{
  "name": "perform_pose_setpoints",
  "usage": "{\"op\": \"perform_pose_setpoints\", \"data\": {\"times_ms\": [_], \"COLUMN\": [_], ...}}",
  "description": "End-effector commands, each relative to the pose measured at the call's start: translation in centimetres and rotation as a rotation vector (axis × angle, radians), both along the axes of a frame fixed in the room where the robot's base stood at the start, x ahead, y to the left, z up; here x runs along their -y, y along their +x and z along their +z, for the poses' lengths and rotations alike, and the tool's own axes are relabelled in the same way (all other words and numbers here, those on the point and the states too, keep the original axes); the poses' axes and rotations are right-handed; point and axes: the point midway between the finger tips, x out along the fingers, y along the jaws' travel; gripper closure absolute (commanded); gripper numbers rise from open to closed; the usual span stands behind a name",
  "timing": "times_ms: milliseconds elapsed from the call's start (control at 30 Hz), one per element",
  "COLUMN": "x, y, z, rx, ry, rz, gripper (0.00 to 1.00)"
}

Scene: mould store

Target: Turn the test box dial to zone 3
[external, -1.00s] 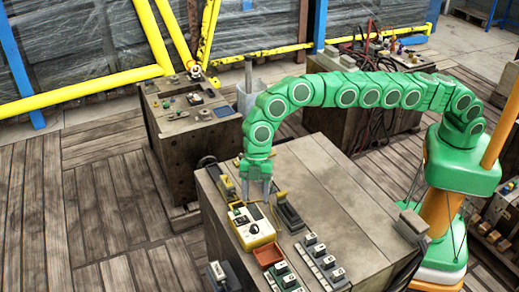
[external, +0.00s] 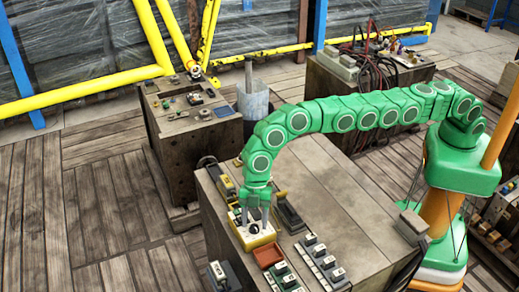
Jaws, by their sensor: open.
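The test box (external: 262,240) is a yellow box with a pale top, on the near left part of the wooden bench top. A dark dial (external: 253,228) shows on its top face. My gripper (external: 254,224) points straight down over the box, with its two grey fingers apart, one on each side of the dial. The fingertips are at about dial height; I cannot tell whether they touch it. The fingers and the small size hide the dial's pointer and zone marks.
A black device (external: 288,212) stands close to the right of the box. A red tray (external: 267,255) and grey switch blocks (external: 320,262) lie in front. A yellow-topped device (external: 225,184) is behind left. The right side of the bench top (external: 345,210) is clear.

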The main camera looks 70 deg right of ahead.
Motion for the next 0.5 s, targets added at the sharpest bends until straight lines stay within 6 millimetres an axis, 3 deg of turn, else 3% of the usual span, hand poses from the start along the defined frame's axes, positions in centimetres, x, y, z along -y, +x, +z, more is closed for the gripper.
{"op": "perform_pose_setpoints", "data": {"times_ms": [333, 500], "x": [-0.11, -0.10], "y": [0.02, 0.02], "z": [-0.41, -0.43], "rx": [0.001, 0.001], "ry": [0.000, 0.000], "rz": [-0.001, -0.001], "gripper": [0.45, 0.70]}}
